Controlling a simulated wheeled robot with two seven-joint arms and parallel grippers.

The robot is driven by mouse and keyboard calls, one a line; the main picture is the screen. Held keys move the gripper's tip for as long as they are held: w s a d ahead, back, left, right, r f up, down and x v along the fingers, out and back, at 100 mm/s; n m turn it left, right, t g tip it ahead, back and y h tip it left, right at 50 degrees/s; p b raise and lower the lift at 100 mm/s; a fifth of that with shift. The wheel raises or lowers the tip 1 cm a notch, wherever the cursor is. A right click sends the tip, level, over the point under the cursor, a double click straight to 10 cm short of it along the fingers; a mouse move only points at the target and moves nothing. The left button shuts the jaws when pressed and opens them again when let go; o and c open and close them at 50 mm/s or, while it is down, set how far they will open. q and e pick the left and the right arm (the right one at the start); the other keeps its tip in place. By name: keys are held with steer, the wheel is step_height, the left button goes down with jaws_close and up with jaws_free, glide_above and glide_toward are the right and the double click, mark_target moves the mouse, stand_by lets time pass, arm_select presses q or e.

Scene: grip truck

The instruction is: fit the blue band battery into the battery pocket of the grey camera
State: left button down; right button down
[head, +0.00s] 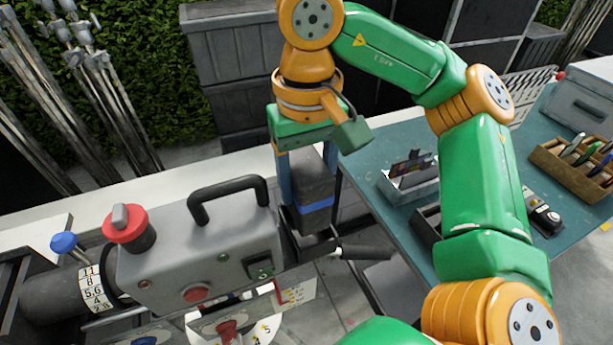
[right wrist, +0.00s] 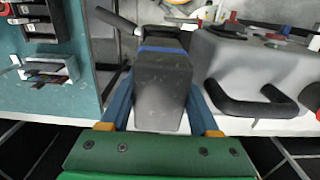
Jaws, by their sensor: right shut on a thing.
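The grey camera (head: 200,250) stands at lower left in the head view, with a black top handle and a red knob; it also shows at right in the right wrist view (right wrist: 235,70). My right gripper (head: 306,190) is shut on the dark grey blue band battery (head: 315,188), its blue fingers on either side. The battery is upright, blue band low, just right of the camera body. Its lower end is at the black battery pocket (head: 312,247); I cannot tell how deep it sits. The right wrist view shows the battery (right wrist: 160,95) between the fingers. My left gripper is out of view.
A teal table (head: 385,225) at right bears a small card tray (head: 408,185), a wooden pen box (head: 575,168) and a grey case (head: 582,105). Grey bins (head: 235,60) stand behind.

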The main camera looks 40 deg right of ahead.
steer(key=shift+s+r, duration=0.1)
steer(key=shift+s, duration=0.05)
steer(key=shift+w, duration=0.35)
steer(key=shift+s+p, duration=0.3)
steer(key=shift+p, duration=0.15)
steer(key=shift+w+f+b, duration=0.15)
steer(key=shift+f+b, duration=0.3)
steer(key=shift+f, duration=0.25)
steer(key=shift+f, duration=0.2)
